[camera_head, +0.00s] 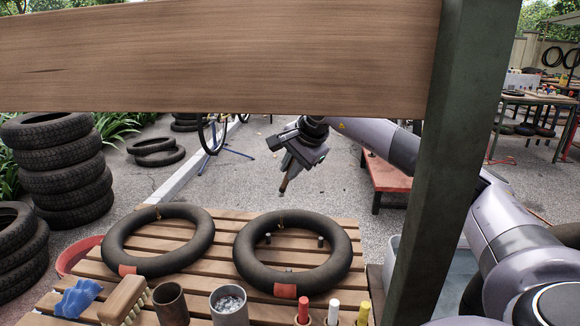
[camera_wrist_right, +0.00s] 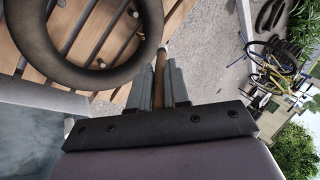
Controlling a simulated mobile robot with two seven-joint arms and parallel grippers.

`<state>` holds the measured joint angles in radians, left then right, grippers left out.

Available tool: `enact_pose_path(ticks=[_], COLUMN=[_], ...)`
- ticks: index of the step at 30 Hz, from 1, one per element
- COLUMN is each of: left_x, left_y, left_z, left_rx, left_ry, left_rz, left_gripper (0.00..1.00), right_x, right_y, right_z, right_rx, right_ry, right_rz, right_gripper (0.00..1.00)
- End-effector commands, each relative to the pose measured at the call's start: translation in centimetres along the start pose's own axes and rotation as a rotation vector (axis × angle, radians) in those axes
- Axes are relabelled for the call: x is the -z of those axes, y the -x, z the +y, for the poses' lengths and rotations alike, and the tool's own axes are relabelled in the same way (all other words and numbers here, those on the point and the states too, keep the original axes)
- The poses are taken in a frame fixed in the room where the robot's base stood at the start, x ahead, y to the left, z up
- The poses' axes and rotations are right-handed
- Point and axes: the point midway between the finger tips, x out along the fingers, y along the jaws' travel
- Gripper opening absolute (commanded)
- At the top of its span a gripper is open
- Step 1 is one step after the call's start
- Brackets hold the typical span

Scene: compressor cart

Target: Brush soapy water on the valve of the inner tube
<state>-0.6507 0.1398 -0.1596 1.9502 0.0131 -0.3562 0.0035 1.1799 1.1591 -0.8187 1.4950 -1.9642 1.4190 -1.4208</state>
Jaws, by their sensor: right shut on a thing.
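My right gripper (camera_head: 300,158) is beyond the far edge of the slatted table, in the air. It is shut on a thin brush with a brown wooden handle (camera_head: 284,183), tip pointing down; the brush (camera_wrist_right: 159,75) also shows between the fingers in the right wrist view. Two black inner tubes lie on the table: a left one (camera_head: 118,258) and a right one (camera_head: 246,272), each with a red patch. A small valve stem (camera_head: 280,222) shows at the far side of the right tube. A metal cup (camera_head: 229,308) holds whitish, foamy-looking contents. My left gripper is out of view.
A wooden beam (camera_head: 220,60) and a green post (camera_head: 440,150) stand close in front of the camera. A blue sponge (camera_head: 78,297), scrub brush (camera_head: 124,300), dark cup (camera_head: 170,305) and markers (camera_head: 333,312) line the near edge. A grey tub (camera_head: 393,255) stands right of the table.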

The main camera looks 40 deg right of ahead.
Motion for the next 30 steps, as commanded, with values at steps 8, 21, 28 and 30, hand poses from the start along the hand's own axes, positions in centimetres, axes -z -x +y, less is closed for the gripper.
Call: enact_pose_path(ticks=[8,21,28,30], left_x=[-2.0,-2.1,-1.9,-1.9], left_y=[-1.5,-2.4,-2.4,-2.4], left_z=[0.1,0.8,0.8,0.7], left_rx=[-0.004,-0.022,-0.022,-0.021], left_ry=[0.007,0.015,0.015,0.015], left_rz=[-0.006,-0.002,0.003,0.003], left_gripper=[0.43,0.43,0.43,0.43], right_x=[-0.3,-0.6,-0.6,-0.6], right_y=[-2.2,-4.5,-4.6,-4.6], right_z=[1.4,2.7,2.8,2.8], right_rx=[0.001,0.0,0.0,0.0], right_ry=[0.0,0.0,0.0,0.0], right_rz=[0.0,0.0,0.001,0.001], right_gripper=[0.0,0.0,0.0,0.0])
